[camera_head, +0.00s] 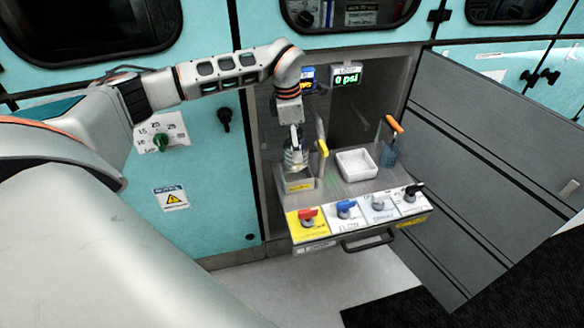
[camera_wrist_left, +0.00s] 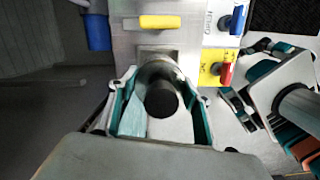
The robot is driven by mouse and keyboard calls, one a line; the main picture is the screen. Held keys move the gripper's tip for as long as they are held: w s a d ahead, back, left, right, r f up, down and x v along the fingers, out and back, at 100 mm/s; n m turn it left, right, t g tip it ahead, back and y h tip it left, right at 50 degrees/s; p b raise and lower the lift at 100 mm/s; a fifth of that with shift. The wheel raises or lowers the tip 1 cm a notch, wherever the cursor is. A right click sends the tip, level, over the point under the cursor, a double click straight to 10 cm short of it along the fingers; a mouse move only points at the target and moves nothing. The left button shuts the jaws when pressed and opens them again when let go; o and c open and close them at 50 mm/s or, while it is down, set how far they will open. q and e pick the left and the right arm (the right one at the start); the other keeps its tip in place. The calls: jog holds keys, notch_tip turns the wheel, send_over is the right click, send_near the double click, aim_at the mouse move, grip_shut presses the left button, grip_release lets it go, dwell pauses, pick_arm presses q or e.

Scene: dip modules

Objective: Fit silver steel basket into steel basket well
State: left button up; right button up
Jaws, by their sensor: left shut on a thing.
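My left gripper (camera_head: 294,138) points down over the left part of the steel counter and is shut on the silver steel basket (camera_head: 295,159). In the left wrist view the gripper's teal-lined fingers (camera_wrist_left: 160,115) flank the round basket (camera_wrist_left: 158,70), with a dark knob in its middle. The steel basket well (camera_head: 299,184) is a box with a yellow label at the counter's left. The basket stands upright at its opening. I cannot tell whether its bottom is inside the well.
A yellow handle (camera_head: 322,148) stands just right of the basket. A white tray (camera_head: 357,177) and a blue basket (camera_head: 389,156) with an orange handle lie farther right. A front panel carries red (camera_head: 307,214), blue, white and black knobs. A display (camera_head: 346,78) hangs behind.

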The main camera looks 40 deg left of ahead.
aim_at(289, 165)
pick_arm(q)
notch_tip(289, 165, down, 3)
jog(key=shift+r, duration=0.15)
notch_tip(289, 165, down, 3)
jog(key=shift+f, duration=0.15)
jog(key=shift+w+f, duration=0.1)
jog(key=shift+f, duration=0.3)
pick_arm(e)
jog(key=shift+s+d+f, duration=0.15)
jog(key=shift+s+f, duration=0.05)
jog(key=shift+f, duration=0.45)
jog(key=shift+r, duration=0.1)
pick_arm(q)
jog(key=o, duration=1.4)
jog(key=shift+f, duration=0.15)
pick_arm(e)
jog(key=shift+w+r, duration=0.1)
jog(key=shift+w, duration=0.05)
